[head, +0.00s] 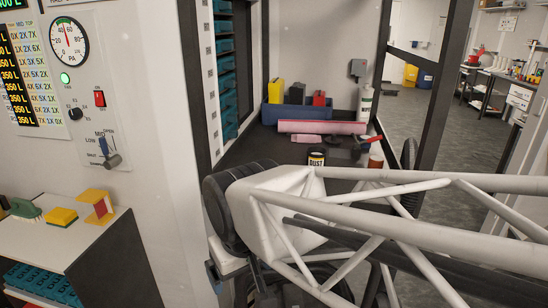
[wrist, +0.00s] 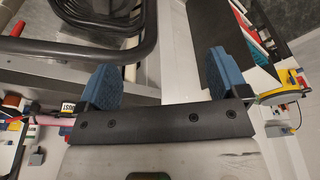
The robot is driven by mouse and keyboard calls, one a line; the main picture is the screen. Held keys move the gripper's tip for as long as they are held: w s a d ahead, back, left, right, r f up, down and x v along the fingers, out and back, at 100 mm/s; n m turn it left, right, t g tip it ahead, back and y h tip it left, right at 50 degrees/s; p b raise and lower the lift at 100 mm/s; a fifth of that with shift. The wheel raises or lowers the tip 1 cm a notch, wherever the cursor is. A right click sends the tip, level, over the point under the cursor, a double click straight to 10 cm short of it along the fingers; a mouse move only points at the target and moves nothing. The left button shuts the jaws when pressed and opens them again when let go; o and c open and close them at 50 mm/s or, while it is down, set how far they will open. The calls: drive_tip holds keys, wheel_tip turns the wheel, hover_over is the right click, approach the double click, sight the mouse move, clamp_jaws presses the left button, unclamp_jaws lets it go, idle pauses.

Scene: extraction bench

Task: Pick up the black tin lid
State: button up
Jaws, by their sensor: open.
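A small dark tin with a pale "DUST" label (head: 316,158) stands on the dark bench in the head view. Its top is dark; I cannot tell clearly whether that is the black tin lid. The DUST label also shows at the left in the wrist view (wrist: 68,110), partly hidden behind my gripper. My gripper (wrist: 163,72) shows in the wrist view with its two blue fingers wide apart and nothing between them. It is apart from the tin. The gripper's fingers cannot be made out in the head view.
Behind the tin lie a pink roll (head: 322,127) and a blue bin (head: 296,116). A dark post (head: 443,90) rises on the right.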

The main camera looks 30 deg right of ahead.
drive_tip(key=shift+o, duration=0.8)
